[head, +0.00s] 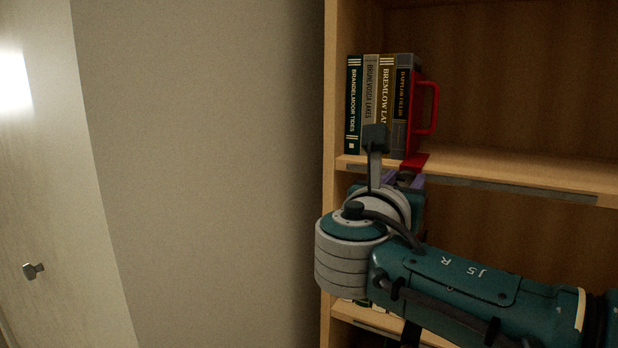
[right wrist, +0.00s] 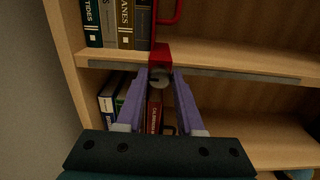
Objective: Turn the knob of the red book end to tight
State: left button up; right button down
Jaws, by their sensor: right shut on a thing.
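The red book end (head: 426,108) stands on the upper shelf, against the right side of a row of books. Its red foot (head: 415,162) wraps the shelf's front edge, and also shows in the right wrist view (right wrist: 160,54). A round grey knob (right wrist: 158,78) sits just under that foot. My right gripper (head: 404,181) reaches up from below. Its purple fingers are shut on the knob, one on each side, in the right wrist view (right wrist: 160,83). The knob is small and dark, so I cannot read its setting. My left gripper is not in view.
Several upright books (head: 380,105) stand left of the book end. The upper shelf board (head: 510,172) is bare to the right. More books (right wrist: 112,98) stand on the shelf below, behind my fingers. A pale door with a knob (head: 33,271) is at far left.

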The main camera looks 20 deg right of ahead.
jog(key=m+b, duration=0.1)
jog(key=m, duration=0.3)
jog(key=shift+f+m+b, duration=0.1)
jog(key=shift+m+b, duration=0.2)
jog(key=shift+m, duration=0.1)
jog(key=m+b, duration=0.1)
jog(key=m, duration=0.2)
jog(key=shift+m+b, duration=0.35)
jog(key=shift+m, duration=0.05)
jog(key=m+b, duration=0.2)
jog(key=m, duration=0.1)
jog(key=m+b, duration=0.2)
jog(key=m, duration=0.1)
jog(key=shift+s+f, duration=0.1)
jog(key=shift+f, duration=0.1)
jog(key=shift+r+m+b, duration=0.1)
jog(key=shift+m+b, duration=1.05)
jog(key=shift+m, duration=0.55)
jog(key=c, duration=0.5)
grip_release()
jog(key=shift+c, duration=0.2)
